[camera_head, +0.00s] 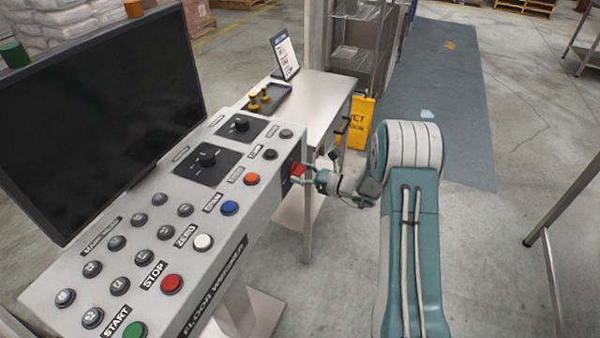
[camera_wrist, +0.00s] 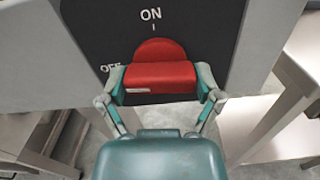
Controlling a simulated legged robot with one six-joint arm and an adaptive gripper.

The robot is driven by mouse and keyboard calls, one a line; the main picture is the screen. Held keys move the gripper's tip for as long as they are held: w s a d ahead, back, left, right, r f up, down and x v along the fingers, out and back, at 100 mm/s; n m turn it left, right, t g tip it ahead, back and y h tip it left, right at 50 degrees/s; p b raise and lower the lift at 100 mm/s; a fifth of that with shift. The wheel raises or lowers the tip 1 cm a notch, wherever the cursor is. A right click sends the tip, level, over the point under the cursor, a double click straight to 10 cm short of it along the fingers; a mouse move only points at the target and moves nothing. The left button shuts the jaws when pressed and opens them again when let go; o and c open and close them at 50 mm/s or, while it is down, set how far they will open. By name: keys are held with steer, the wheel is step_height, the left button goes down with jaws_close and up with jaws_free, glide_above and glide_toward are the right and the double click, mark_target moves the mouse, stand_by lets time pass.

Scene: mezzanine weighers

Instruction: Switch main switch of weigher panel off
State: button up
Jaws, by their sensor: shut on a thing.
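The weigher panel (camera_head: 130,220) is a sloped grey console with buttons and knobs. Its main switch is a red rotary handle (camera_wrist: 160,75) on a black plate on the panel's side, also visible in the head view (camera_head: 298,169). The plate (camera_wrist: 205,22) reads ON above the handle and OFF to its left. The handle's bar lies across the picture in the wrist view. My gripper (camera_wrist: 160,84) has a finger at each end of the bar and is shut on it. In the head view my gripper (camera_head: 309,174) reaches the panel's right side.
A large black monitor (camera_head: 100,110) stands behind the panel. A steel table (camera_head: 310,105) with a tray and a sign stand is beyond it. A yellow wet-floor sign (camera_head: 359,122) stands close behind my arm. Open floor lies to the right, before a metal table frame (camera_head: 565,200).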

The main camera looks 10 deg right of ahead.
steer(key=shift+n, duration=0.6)
steer(key=shift+w, duration=0.1)
steer(key=o, duration=0.9)
steer(key=shift+d, duration=0.15)
steer(key=v, duration=1.2)
steer(key=shift+f, duration=0.1)
